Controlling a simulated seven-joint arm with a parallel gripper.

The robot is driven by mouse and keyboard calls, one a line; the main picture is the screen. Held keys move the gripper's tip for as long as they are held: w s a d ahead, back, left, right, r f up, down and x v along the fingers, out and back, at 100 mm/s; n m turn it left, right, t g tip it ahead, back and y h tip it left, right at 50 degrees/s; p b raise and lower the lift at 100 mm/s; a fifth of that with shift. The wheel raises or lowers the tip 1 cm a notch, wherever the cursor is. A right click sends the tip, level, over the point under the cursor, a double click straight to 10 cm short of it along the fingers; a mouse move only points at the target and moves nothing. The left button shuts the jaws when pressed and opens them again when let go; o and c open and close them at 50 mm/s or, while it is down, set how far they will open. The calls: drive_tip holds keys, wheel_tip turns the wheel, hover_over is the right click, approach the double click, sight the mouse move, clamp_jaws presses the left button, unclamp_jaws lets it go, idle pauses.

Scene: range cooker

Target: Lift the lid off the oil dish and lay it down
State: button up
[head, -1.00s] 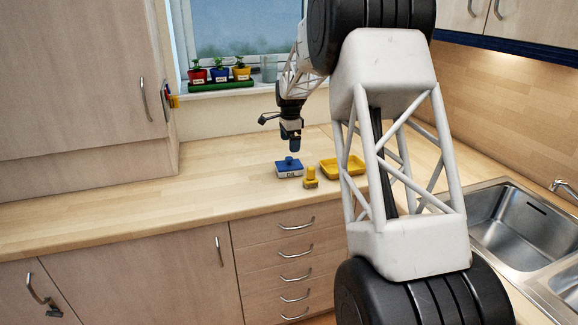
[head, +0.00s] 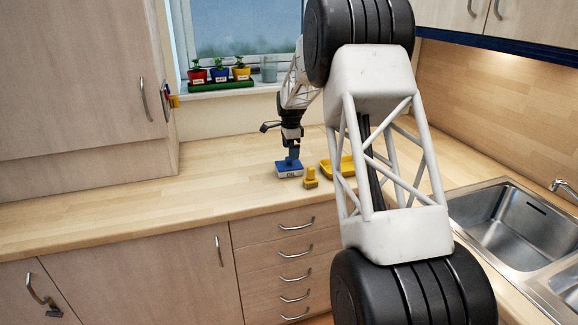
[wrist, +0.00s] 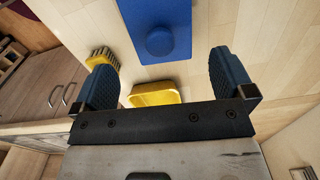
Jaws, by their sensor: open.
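The oil dish (head: 290,174) is a small white box with lettering on its front, standing on the wooden counter. Its flat blue lid (head: 282,167) is on top of it. In the wrist view the lid (wrist: 158,15) fills the top middle, with a round blue knob (wrist: 159,42) on it. My gripper (head: 292,156) is right above the lid in the head view, pointing down. In the wrist view its two blue fingers (wrist: 163,62) are wide apart with nothing between them, and the knob shows roughly centred between and beyond their tips. Contact cannot be told.
A yellow brush (head: 311,178) stands just right of the dish, and a yellow tray (head: 326,173) lies behind it, partly hidden by my arm. Potted plants (head: 220,74) line the windowsill. The counter left of the dish (head: 215,185) is clear. A sink (head: 500,225) is at right.

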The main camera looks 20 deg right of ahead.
drive_tip(key=shift+f, duration=0.2)
drive_tip(key=shift+f, duration=2.55)
drive_tip(key=c, duration=0.8)
drive_tip(key=shift+r, duration=0.1)
drive_tip(key=shift+r, duration=4.95)
